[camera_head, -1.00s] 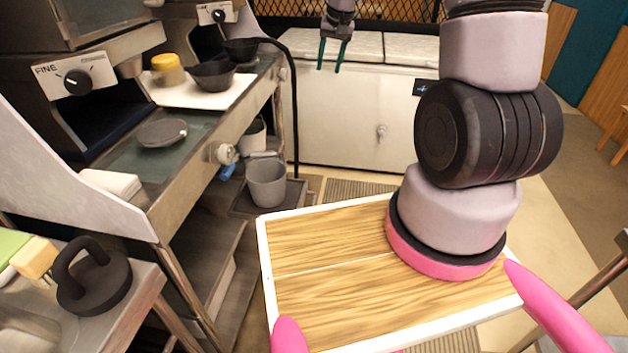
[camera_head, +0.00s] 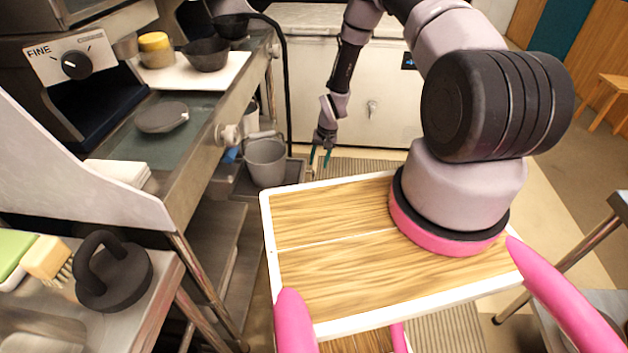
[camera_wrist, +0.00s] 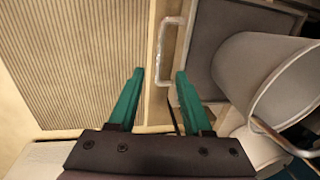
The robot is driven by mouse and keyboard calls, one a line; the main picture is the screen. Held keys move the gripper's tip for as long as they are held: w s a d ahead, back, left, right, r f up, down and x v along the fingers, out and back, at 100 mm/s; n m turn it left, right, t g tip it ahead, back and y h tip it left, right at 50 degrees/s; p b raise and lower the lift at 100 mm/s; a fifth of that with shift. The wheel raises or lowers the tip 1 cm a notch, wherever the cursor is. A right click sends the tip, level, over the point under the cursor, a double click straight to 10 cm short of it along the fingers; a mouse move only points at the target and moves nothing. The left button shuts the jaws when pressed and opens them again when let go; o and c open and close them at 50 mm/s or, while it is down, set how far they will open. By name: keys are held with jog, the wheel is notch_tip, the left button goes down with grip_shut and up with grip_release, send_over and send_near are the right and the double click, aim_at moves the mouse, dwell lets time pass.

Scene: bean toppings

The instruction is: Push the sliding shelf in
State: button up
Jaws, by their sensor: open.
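The sliding shelf (camera_head: 240,188) is a low dark tray that stands out from under the counter at the centre left. A grey bucket (camera_head: 265,162) stands on it. In the wrist view, the shelf (camera_wrist: 212,35) is at the upper right, with its metal bar handle (camera_wrist: 163,40) on its pale front edge. My gripper (camera_head: 320,165), with green fingers, is low, just right of the shelf. In the wrist view, my gripper (camera_wrist: 160,74) is open and empty, with the handle's near end between the fingertips in the picture. I cannot tell whether they touch.
The counter (camera_head: 190,150) with bowls and a dark disc is above left. The bucket (camera_wrist: 285,80) is close to my gripper's right in the wrist view. A ribbed mat (camera_wrist: 80,60) lies on the floor at left. A white cabinet (camera_head: 345,100) stands behind.

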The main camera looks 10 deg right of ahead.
aim_at(314, 179)
jog(key=f, duration=0.3)
jog(key=a+f, duration=0.1)
jog(key=f, duration=0.6)
jog(key=shift+w+a, duration=0.3)
jog(key=shift+a, duration=0.1)
jog(key=shift+c, duration=0.3)
grip_shut()
dwell(0.6)
